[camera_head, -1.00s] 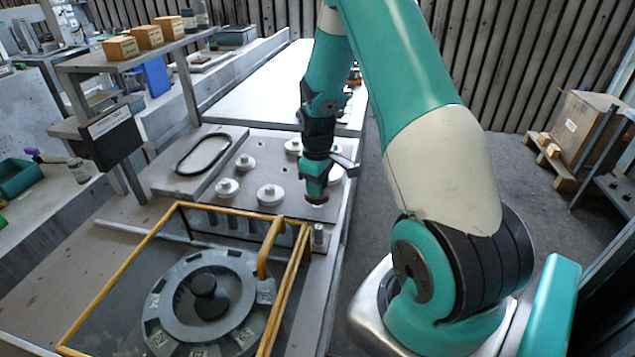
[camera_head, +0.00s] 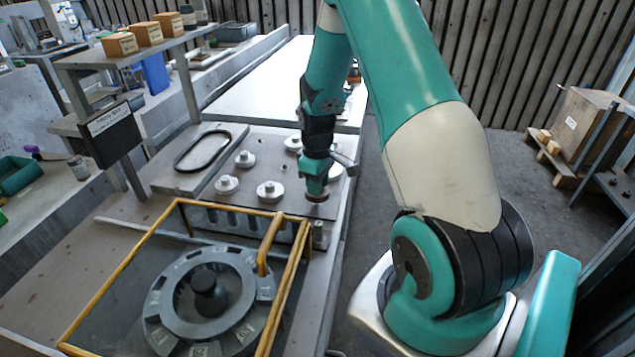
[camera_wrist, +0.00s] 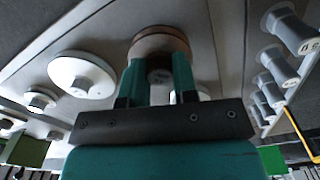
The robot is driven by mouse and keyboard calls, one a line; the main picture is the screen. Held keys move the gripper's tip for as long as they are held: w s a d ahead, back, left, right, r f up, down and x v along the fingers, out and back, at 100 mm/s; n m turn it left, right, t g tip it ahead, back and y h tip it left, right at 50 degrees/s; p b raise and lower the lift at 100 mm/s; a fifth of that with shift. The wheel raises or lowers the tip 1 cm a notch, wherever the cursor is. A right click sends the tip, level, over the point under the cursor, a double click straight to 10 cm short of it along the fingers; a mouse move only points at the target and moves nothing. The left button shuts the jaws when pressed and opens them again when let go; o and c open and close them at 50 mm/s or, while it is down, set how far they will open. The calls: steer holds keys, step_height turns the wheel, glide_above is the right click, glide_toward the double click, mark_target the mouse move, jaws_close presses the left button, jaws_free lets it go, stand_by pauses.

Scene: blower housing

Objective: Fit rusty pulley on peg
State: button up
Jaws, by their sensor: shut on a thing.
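My gripper (camera_head: 317,180) points down over the right side of the grey plate (camera_head: 248,174). It is shut on the rusty pulley (camera_head: 317,196), a small brown disc. In the wrist view the rusty pulley (camera_wrist: 160,42) sits at the fingertips with its brown rim showing, and the fingers close on its hub. In the head view I cannot tell whether it touches the plate. A short metal post (camera_head: 319,232) stands nearer the camera at the plate's corner. I cannot tell which post is the task's peg; the arm hides part of the plate.
Pale pulleys (camera_head: 227,184) and (camera_head: 270,191) stand on the plate left of my gripper; another (camera_wrist: 82,74) shows in the wrist view.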

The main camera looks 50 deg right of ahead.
steer(key=shift+f, duration=0.15)
steer(key=shift+f+b, duration=0.3)
steer(key=shift+f, duration=0.05)
stand_by(0.7)
steer(key=shift+f+b, duration=0.3)
steer(key=shift+f, duration=0.2)
steer(key=o, duration=1)
steer(key=shift+r, duration=0.1)
